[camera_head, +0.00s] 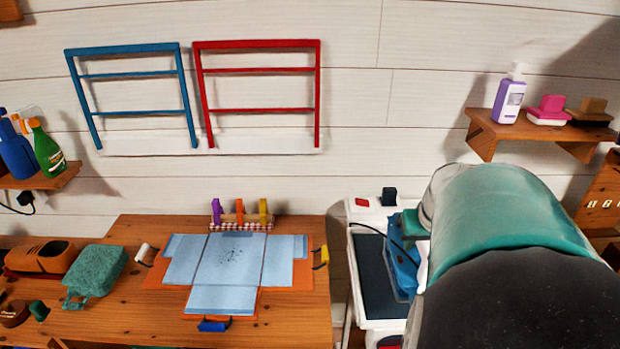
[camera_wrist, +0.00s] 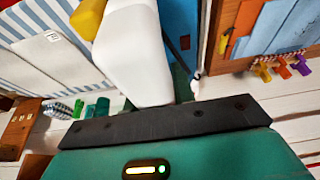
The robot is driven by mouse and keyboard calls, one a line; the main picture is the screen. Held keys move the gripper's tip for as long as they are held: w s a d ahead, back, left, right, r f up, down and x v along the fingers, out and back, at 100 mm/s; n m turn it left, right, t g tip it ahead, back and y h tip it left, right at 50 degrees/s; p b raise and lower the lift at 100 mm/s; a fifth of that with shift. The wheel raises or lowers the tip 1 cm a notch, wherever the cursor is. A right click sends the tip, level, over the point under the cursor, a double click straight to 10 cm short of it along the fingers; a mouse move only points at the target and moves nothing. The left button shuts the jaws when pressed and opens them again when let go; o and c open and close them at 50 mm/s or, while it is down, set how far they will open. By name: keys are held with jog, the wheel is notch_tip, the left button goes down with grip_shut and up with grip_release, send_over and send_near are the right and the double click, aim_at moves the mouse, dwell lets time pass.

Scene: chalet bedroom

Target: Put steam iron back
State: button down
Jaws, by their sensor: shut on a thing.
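A dark cord runs from the iron to the left. I cannot tell whether the iron touches the pad. In the wrist view a large white shape and a blue part (camera_wrist: 177,42) sit just beyond the gripper's dark bar; the fingertips are not clear there.
A shelf (camera_head: 540,131) with a purple-and-white bottle (camera_head: 509,98) is on the wall at right. Blue and red racks hang behind.

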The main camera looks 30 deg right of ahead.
aim_at(397, 239)
jog(key=w+f, duration=0.6)
jog(key=shift+w+d+f, duration=0.3)
jog(key=shift+d, duration=0.05)
jog(key=shift+f, duration=1.45)
jog(key=shift+f, duration=0.1)
jog(key=c, duration=1.2)
grip_release()
jog(key=shift+f, duration=0.1)
jog(key=shift+o, duration=0.2)
jog(key=v, duration=1.2)
jog(key=shift+s, duration=0.15)
